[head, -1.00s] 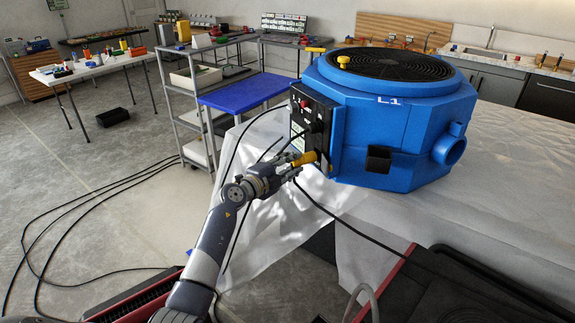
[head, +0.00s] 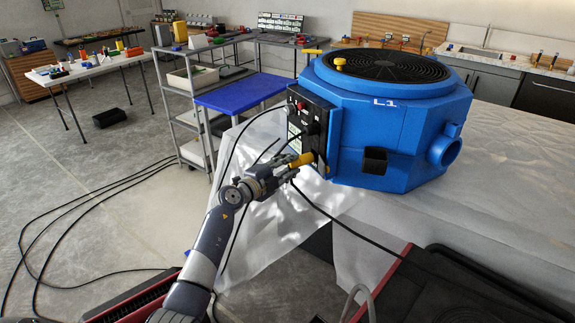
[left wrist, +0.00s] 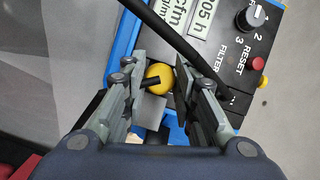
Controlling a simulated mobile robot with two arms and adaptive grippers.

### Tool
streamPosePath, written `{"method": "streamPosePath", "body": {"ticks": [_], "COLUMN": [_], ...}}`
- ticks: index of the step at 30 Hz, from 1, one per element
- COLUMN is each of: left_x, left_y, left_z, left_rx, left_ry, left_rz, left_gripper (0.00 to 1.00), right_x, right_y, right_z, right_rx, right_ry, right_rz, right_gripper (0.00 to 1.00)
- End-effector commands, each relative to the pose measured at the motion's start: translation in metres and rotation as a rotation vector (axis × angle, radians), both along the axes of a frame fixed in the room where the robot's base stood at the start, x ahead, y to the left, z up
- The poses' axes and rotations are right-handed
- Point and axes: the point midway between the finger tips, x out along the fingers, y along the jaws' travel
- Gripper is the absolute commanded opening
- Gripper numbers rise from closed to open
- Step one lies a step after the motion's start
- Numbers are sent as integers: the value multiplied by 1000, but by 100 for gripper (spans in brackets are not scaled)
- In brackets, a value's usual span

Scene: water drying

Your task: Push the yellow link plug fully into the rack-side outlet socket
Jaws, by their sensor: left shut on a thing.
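The yellow link plug (head: 303,160) lies level at the lower part of the dark panel (head: 312,114) on the blue machine. My left gripper (head: 285,169) is shut on it from the left. In the left wrist view the plug's round yellow end (left wrist: 158,76) shows between the two fingers (left wrist: 157,90), with a black cable leaving it. The plug's front end points at the panel. The outlet socket is hidden behind the plug, so I cannot tell how deep it sits. My right gripper is not in view.
The blue machine (head: 405,120) stands on a sheet-covered table (head: 510,165). A black cable (left wrist: 180,45) crosses close above the fingers in the left wrist view. A grey cart with a blue top (head: 245,92) stands behind. Cables (head: 75,215) lie on the floor at left.

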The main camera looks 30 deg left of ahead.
Motion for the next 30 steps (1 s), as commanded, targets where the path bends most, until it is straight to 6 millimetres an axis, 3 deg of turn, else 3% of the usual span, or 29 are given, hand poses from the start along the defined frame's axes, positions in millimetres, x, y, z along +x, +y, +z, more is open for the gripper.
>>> {"method": "streamPosePath", "body": {"ticks": [30], "left_x": [0], "left_y": [0], "left_z": [0], "left_rx": [0], "left_ry": [0], "left_rz": [0], "left_gripper": [0], "right_x": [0], "right_y": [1], "right_z": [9], "right_rx": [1], "right_ry": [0], "right_rz": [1], "right_gripper": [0]}}
